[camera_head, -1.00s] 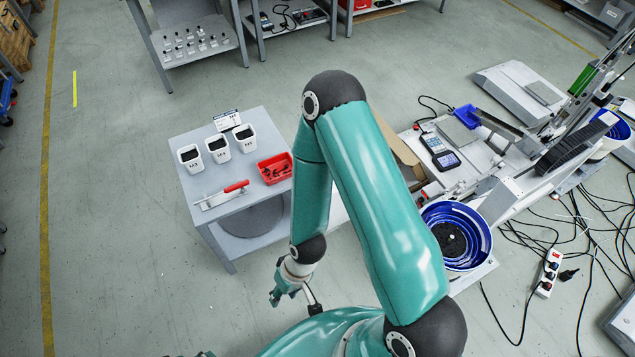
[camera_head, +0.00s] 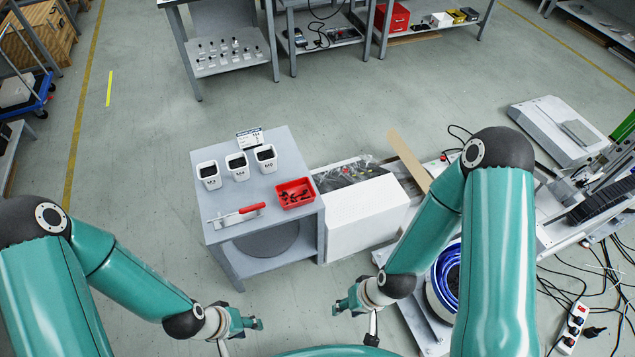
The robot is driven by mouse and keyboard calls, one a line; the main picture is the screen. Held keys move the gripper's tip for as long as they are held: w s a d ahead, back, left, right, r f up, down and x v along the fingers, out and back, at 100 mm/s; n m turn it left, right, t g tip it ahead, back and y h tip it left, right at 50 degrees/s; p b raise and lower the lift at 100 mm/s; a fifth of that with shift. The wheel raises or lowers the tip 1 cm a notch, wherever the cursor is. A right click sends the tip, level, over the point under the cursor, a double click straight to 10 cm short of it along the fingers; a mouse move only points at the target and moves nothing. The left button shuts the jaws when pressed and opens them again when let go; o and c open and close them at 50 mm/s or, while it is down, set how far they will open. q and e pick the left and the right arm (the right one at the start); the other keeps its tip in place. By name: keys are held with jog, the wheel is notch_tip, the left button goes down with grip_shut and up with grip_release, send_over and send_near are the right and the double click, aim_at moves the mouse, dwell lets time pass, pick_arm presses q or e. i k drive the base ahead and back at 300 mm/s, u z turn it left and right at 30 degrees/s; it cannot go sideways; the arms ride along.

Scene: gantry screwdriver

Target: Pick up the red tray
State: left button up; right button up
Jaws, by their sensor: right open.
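The red tray (camera_head: 309,187) holds several small dark parts and sits on the right side of the small grey table (camera_head: 231,263). My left gripper (camera_head: 260,324) is low in the picture, in front of the table and apart from it; whether its jaws are open or shut is too small to tell. My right gripper (camera_head: 337,306) is also low, in front of the table and to the right of the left gripper. It is open and empty. Neither gripper touches the tray.
White bins (camera_head: 237,167) stand behind the tray, with a label card (camera_head: 250,138). A red-handled tool (camera_head: 236,214) lies at the front left of the tabletop. A white box (camera_head: 365,212) stands right of the table. Cables and a power strip (camera_head: 574,326) lie at right.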

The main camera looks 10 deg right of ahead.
aim_at(294, 193)
jog(key=i, duration=1)
jog(key=u, duration=0.8)
